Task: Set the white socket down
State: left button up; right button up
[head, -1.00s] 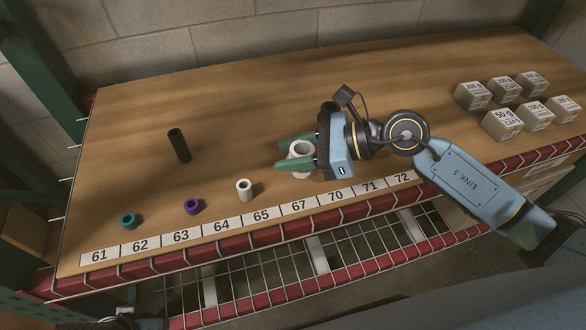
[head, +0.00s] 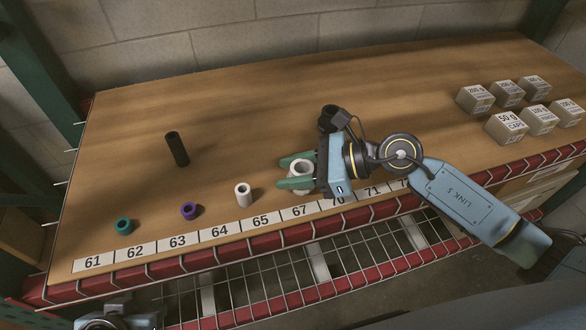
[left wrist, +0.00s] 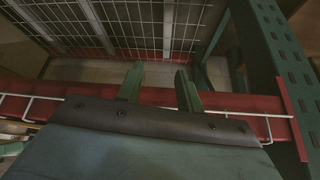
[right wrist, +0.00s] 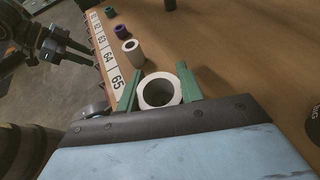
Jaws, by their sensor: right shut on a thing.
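The white socket (head: 301,167) is a wide white ring-shaped piece near the front of the bench, behind labels 67 and 70. My right gripper (head: 296,173) is shut on it, with the green fingers on either side. In the right wrist view, the white socket (right wrist: 160,92) sits upright between the fingertips with its dark hole facing up. It is low over the wood; I cannot tell whether its underside touches. My left gripper (left wrist: 158,78) is open and empty, away from the bench top, over the wire shelf area.
A smaller white cylinder (head: 243,194), a purple ring (head: 189,210) and a teal ring (head: 124,225) stand left of the socket. A black tube (head: 177,149) stands further back. Several labelled boxes (head: 507,127) are at right.

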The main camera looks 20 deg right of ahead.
aim_at(311, 168)
jog(key=o, duration=1)
pick_arm(q)
jog(key=shift+w+d, duration=0.1)
jog(key=shift+w, duration=0.05)
jog(key=shift+r, duration=0.1)
pick_arm(e)
jog(key=shift+r, duration=0.15)
jog(key=p+v, duration=0.1)
jog(key=v, duration=0.4)
jog(key=shift+d, duration=0.1)
pick_arm(q)
jog(key=s+a+f+g, duration=0.1)
jog(key=s+f+g, duration=0.1)
jog(key=s+f, duration=0.1)
jog(key=shift+a+y+p, duration=0.3)
jog(key=shift+a+y, duration=0.1)
pick_arm(e)
jog(key=v, duration=0.6)
jog(key=shift+s+d+r, duration=0.15)
jog(key=shift+d+r, duration=0.05)
jog(key=shift+d, duration=0.15)
